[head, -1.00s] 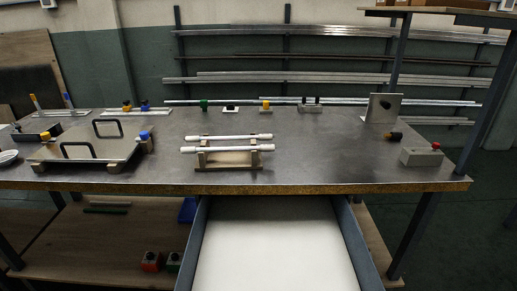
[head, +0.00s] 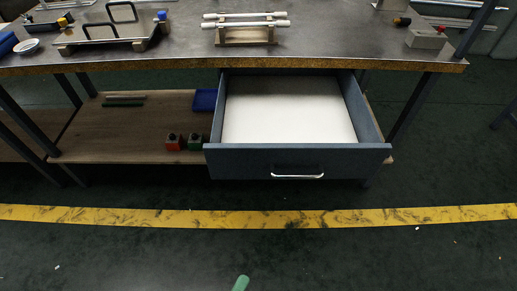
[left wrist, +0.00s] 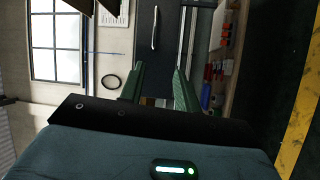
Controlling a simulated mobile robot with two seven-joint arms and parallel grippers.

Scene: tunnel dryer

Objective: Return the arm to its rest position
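My left gripper shows in the head view only as a green fingertip (head: 241,284) at the bottom edge. In the left wrist view my left gripper (left wrist: 158,84) has its two green fingers apart, with nothing between them. Beyond the fingers is a dark panel with a light handle (left wrist: 154,27). The head view shows the drawer (head: 262,160) pulled out under the bench, empty with a white bottom and a metal handle (head: 297,176). The fingertip is well below the drawer front in that view. My right gripper is not in view.
The bench (head: 330,53) carries a rack with white rods (head: 246,24), a plate with black handles (head: 101,40) and a grey block (head: 426,38). The lower shelf (head: 120,133) holds a blue bin (head: 204,100). The floor with its yellow stripe (head: 250,218) is clear.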

